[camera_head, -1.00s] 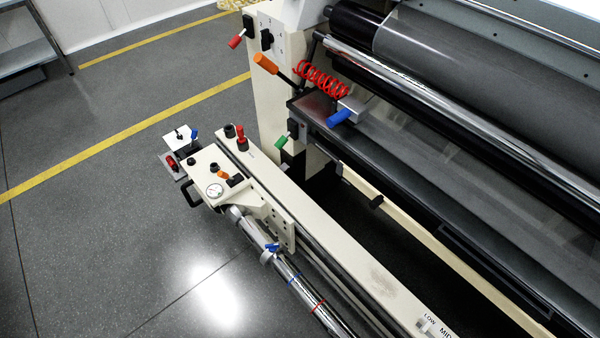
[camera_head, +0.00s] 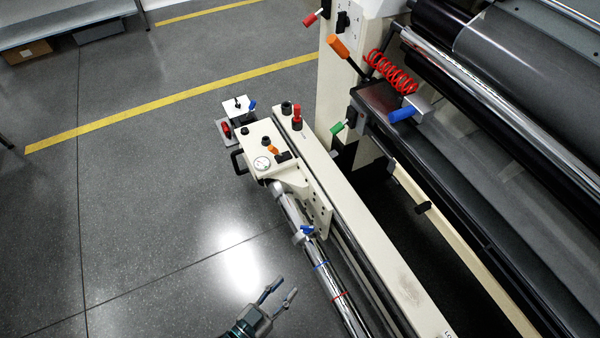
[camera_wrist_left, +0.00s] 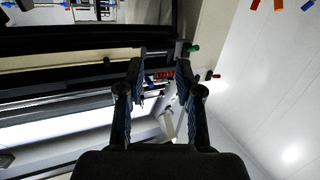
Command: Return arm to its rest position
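My left gripper (camera_head: 284,288) shows at the bottom of the head view, over the grey floor and left of the machine's chrome roller (camera_head: 322,262). Its two fingers are apart with nothing between them. In the left wrist view the gripper (camera_wrist_left: 160,68) also shows two dark fingers with an empty gap. Most of my left arm is outside the head view. My right gripper is in neither view.
The cream rail (camera_head: 362,228) and its gauge block (camera_head: 264,150) stand right of and beyond my gripper. A large machine with dark rollers (camera_head: 535,55) fills the right side. Open floor (camera_head: 150,220) lies to the left. A shelf (camera_head: 60,28) stands at the far left.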

